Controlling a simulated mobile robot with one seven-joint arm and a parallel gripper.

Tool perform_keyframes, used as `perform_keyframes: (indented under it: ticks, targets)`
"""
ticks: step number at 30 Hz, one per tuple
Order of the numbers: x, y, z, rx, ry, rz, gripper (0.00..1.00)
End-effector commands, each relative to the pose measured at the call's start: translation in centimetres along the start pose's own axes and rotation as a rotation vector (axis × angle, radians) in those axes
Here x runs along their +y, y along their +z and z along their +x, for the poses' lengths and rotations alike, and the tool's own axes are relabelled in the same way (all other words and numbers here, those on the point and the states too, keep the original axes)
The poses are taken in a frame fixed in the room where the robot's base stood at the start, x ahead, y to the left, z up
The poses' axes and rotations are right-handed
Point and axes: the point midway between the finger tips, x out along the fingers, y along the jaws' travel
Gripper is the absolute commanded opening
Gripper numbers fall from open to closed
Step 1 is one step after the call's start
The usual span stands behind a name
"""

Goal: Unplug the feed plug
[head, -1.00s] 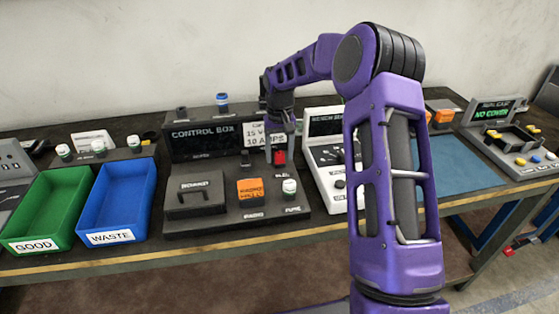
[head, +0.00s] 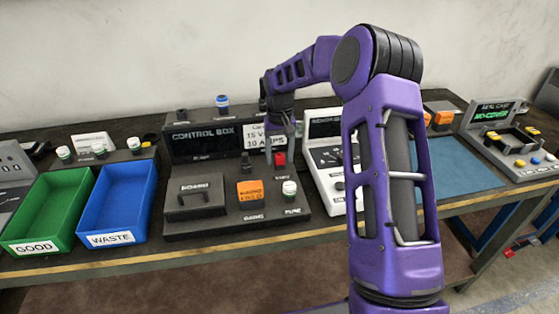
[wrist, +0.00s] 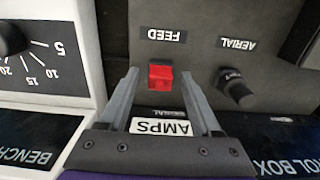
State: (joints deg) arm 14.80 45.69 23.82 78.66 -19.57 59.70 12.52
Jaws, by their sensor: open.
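The feed plug (wrist: 161,77) is a small red block on the dark control box panel, beside the FEED label. It also shows as a red spot in the head view (head: 280,158). My gripper (wrist: 160,73) is open, with one grey finger on each side of the plug in the wrist picture. Whether the fingers touch it or how deep they reach I cannot tell. In the head view my gripper (head: 280,150) points down over the control box (head: 235,205). A white AMPS label (wrist: 160,127) shows between the fingers.
A black aerial plug (wrist: 236,88) stands right of the feed plug in the wrist view. The white bench unit (head: 328,160) stands close on the right. Green GOOD (head: 50,205) and blue WASTE (head: 118,203) bins stand left. A bare blue mat (head: 468,178) lies right.

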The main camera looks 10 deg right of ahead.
Motion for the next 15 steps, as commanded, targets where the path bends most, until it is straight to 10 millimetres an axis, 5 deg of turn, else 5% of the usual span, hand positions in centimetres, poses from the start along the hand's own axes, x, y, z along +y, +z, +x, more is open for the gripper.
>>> perform_keyframes:
  ticks: [11,15]
  targets:
    - [-0.08,-0.01,-0.01,0.0,-0.001,-0.001,0.65]
    - [-0.06,0.0,-0.01,0.0,0.0,0.0,0.45]
